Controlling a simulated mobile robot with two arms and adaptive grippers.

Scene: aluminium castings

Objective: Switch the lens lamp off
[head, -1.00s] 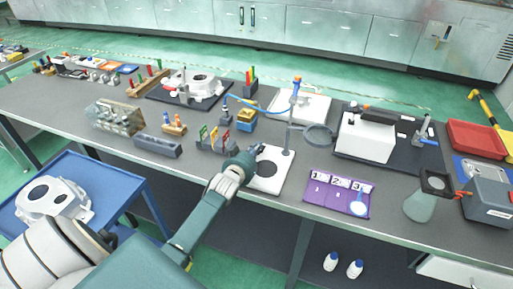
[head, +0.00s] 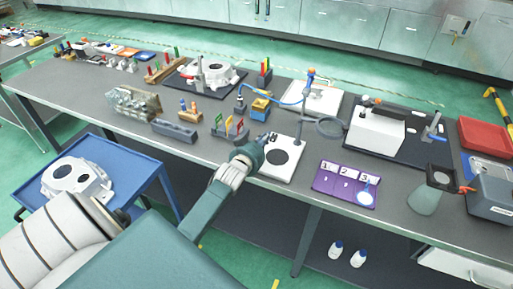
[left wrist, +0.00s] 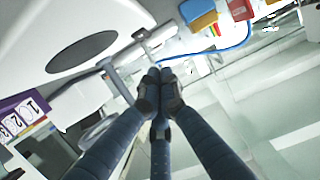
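The lens lamp has a white base plate (head: 291,171) with a dark round patch, an upright post (head: 299,128) and a round grey-rimmed lens (head: 331,127) reaching right. I cannot make out its switch or whether it is lit. My left gripper (head: 266,137) is at the back left part of the base, close to the plate. In the left wrist view its fingertips (left wrist: 159,75) are together, with nothing seen between them. The base plate (left wrist: 35,75) with its dark oval lies to the left there. My right gripper is not in view.
A purple numbered mat (head: 325,183) lies right of the base. Colored cards in a grey holder (head: 227,132) and a yellow-and-blue bin (head: 260,108) stand left and behind. A blue hose (head: 275,101) arches behind the post. A white box (head: 377,133) stands to the right.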

